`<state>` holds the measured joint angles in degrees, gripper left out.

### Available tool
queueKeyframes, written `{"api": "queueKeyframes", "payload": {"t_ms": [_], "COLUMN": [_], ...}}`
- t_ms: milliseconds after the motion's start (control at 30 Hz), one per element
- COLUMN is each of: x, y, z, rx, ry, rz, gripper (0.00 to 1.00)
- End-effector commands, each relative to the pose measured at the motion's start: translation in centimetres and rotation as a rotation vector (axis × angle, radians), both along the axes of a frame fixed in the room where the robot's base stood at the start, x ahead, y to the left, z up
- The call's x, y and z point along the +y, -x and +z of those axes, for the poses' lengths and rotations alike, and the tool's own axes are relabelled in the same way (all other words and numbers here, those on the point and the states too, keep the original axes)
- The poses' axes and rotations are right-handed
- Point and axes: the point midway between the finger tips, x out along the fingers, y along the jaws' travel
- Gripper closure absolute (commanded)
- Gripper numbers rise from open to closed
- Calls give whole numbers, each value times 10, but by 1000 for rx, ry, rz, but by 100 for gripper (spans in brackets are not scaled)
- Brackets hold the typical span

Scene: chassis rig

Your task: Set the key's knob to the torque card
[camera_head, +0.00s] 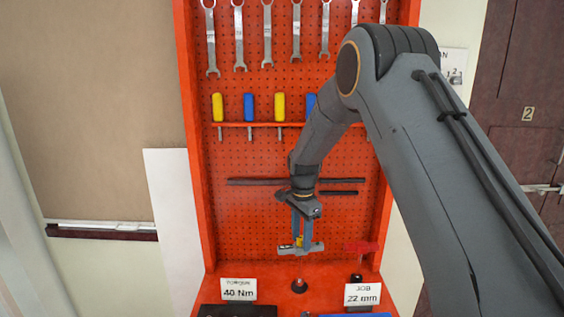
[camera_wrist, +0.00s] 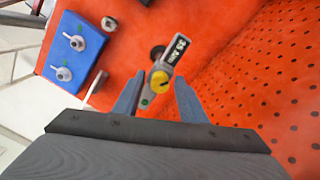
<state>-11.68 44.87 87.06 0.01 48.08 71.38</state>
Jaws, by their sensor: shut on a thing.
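The torque card (camera_head: 239,290) stands at the front left of the red bench and reads 40 Nm. The grey key (camera_head: 290,250) hangs above the bench, held by my gripper (camera_head: 300,236), whose fingers point down. In the wrist view, the yellow knob (camera_wrist: 160,82) lies between the two blue-grey fingers of my gripper (camera_wrist: 157,88). The key's head (camera_wrist: 187,44) carries a black label that reads 25 or 35 Nm; its first digit is unclear. A green dot shows on the key's near part. The fingers hide some of the key in the head view.
The job card (camera_head: 362,293) reads 22 mm at the right. A blue block (camera_wrist: 74,48) with grey round fittings lies on the bench. A dark round post (camera_head: 299,285) stands below the key. The orange pegboard (camera_head: 260,220) rises close behind, with wrenches and screwdrivers.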

Motion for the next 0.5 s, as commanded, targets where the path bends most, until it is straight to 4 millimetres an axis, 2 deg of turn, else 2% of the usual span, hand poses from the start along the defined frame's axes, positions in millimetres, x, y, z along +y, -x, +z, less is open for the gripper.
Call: {"api": "queueKeyframes", "payload": {"t_ms": [333, 500], "x": [0, 0], "y": [0, 0], "z": [0, 1], "rx": [-1, 0], "ry": [-1, 0], "rz": [-14, -179], "gripper": [75, 79]}}
